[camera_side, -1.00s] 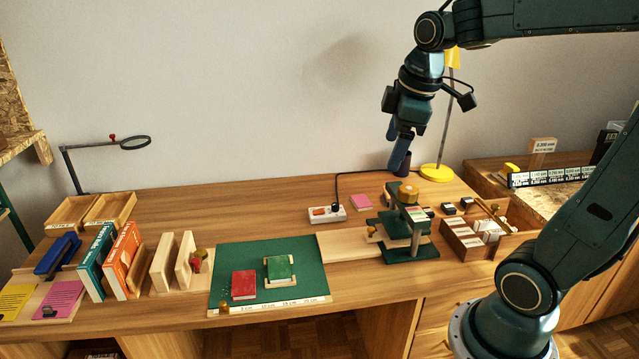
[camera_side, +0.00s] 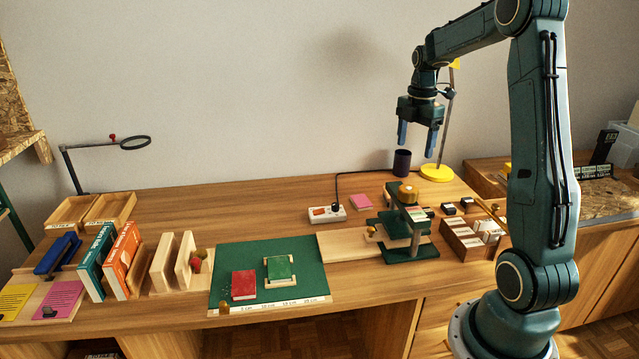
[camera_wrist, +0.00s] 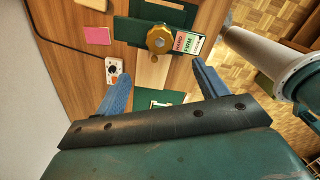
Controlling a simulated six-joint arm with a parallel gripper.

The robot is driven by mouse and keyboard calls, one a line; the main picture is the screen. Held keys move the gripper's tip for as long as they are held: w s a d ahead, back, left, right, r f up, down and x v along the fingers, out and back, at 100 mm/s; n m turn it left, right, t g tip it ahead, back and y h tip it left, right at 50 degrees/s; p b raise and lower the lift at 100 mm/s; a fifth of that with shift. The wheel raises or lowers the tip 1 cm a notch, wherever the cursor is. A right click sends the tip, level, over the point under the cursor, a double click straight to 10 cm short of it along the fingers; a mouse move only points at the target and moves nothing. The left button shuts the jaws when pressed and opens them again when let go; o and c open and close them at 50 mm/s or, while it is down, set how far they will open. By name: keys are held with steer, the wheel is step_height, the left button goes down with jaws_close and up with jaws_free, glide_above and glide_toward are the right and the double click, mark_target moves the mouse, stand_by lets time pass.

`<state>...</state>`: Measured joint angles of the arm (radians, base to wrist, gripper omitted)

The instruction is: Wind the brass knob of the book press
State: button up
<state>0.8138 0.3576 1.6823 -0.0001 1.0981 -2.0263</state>
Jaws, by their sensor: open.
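The book press (camera_side: 408,225) is dark green and stands toward the right of the desk. Its brass knob (camera_side: 409,194) sits on top; in the wrist view the knob (camera_wrist: 159,39) shows from above, lobed and gold, beside a label card (camera_wrist: 188,42) in red, green and white. My gripper (camera_side: 418,140) hangs above the press with its blue fingers pointing down, open and empty. In the wrist view my gripper's fingers (camera_wrist: 160,88) are wide apart, with the knob beyond their tips. Nothing touches the knob.
A yellow-based lamp stand (camera_side: 436,173) and a dark cup (camera_side: 402,163) stand behind the press. A white power strip (camera_side: 327,214) with a black cord lies left. A wooden tray of blocks (camera_side: 470,240) is close on the right. A green mat (camera_side: 310,264) with books lies left.

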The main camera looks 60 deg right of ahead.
mark_target(409, 189)
steer(key=shift+d+f, duration=0.1)
steer(key=shift+d, duration=0.1)
steer(key=shift+f, duration=0.1)
step_height(409, 189, down, 14)
steer(key=shift+r, duration=0.2)
stand_by(0.6)
steer(key=c, duration=1)
